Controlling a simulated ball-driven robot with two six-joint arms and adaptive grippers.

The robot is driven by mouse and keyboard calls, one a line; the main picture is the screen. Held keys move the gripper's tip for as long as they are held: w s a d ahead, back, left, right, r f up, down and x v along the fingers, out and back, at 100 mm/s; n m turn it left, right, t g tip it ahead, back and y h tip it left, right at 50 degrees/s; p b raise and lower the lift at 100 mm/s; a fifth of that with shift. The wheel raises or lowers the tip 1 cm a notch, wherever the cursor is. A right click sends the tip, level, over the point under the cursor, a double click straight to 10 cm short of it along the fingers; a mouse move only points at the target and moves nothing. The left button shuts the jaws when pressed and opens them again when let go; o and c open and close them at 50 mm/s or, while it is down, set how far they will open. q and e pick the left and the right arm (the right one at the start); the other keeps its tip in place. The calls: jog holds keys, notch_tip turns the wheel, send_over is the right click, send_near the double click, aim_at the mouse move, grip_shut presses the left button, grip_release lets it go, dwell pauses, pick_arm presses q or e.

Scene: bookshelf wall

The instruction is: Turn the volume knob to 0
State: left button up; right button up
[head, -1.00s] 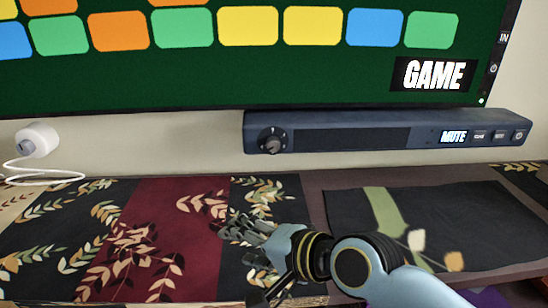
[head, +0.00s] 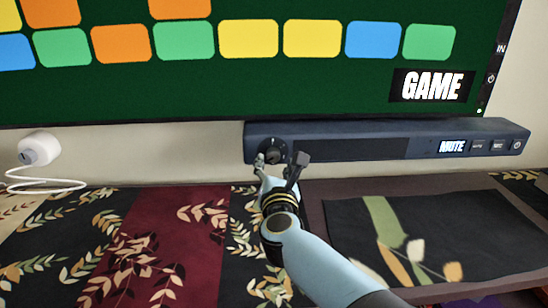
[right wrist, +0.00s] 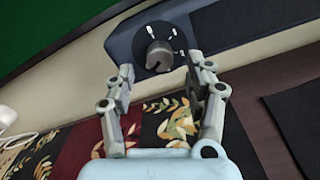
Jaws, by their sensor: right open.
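The volume knob (head: 272,149) is a dark round dial with a grey grip at the left end of the soundbar (head: 350,149). The soundbar's display reads MUTE. In the right wrist view the knob (right wrist: 158,55) has white marks around its upper edge. My right gripper (head: 281,160) is open just in front of the knob and partly covers its lower part in the head view. In the right wrist view the fingers (right wrist: 162,78) are spread, one to each lower side of the knob, with no clear contact. My left gripper is not in view.
A screen (head: 240,90) showing coloured tiles and GAME is above the soundbar. Patterned cloth (head: 150,250) and a dark mat (head: 430,235) lie on the surface below. A white round device (head: 38,149) with a coiled cord is at the left.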

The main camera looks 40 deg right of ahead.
aim_at(273, 158)
jog(key=shift+x, duration=1.8)
grip_shut()
